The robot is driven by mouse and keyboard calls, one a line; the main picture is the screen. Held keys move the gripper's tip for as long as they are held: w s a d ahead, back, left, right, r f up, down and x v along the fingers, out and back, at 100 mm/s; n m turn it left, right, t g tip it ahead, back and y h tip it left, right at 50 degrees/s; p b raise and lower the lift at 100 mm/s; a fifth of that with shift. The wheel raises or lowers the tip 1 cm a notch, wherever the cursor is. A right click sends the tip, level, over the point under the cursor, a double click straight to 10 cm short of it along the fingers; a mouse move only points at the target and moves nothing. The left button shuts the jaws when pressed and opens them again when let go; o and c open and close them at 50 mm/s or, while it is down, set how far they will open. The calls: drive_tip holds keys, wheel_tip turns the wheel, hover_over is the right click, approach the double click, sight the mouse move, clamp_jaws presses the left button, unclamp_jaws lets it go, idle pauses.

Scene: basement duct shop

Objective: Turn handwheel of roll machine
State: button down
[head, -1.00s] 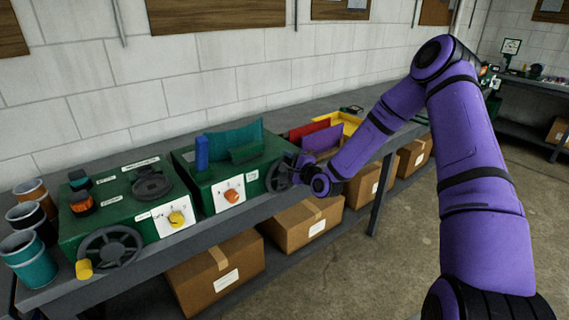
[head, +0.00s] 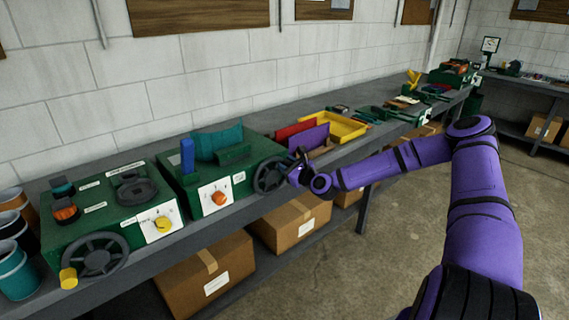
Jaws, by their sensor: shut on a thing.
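The green roll machine (head: 254,158) stands on the bench, with a curved teal sheet (head: 216,143) and a blue upright cylinder (head: 187,155) on top and an orange knob (head: 219,198) on its white front panel. Its dark handwheel (head: 266,182) is on the front at the right end. My gripper (head: 297,164) is at the right side of this wheel, shut on its rim or handle; the fingers are small and dark here, so the exact grip point is unclear. My purple arm reaches in from the right.
A second green machine (head: 92,228) to the left has its own handwheel (head: 100,258) with a yellow handle. A purple panel (head: 308,140), a red panel (head: 293,129) and a yellow tray (head: 345,124) lie close behind my gripper. Cardboard boxes (head: 210,280) fill the lower shelf. The floor (head: 385,240) in front is clear.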

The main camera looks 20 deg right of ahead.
drive_tip(key=f+m, duration=0.2)
drive_tip(key=m, duration=0.1)
drive_tip(key=f+m, duration=0.1)
drive_tip(key=m, duration=0.1)
drive_tip(key=shift+w+d, duration=0.15)
drive_tip(key=shift+d, duration=0.2)
drive_tip(key=shift+m, duration=0.3)
drive_tip(key=c, duration=1)
unclamp_jaws()
drive_tip(key=shift+f, duration=0.1)
drive_tip(key=v, duration=1.1)
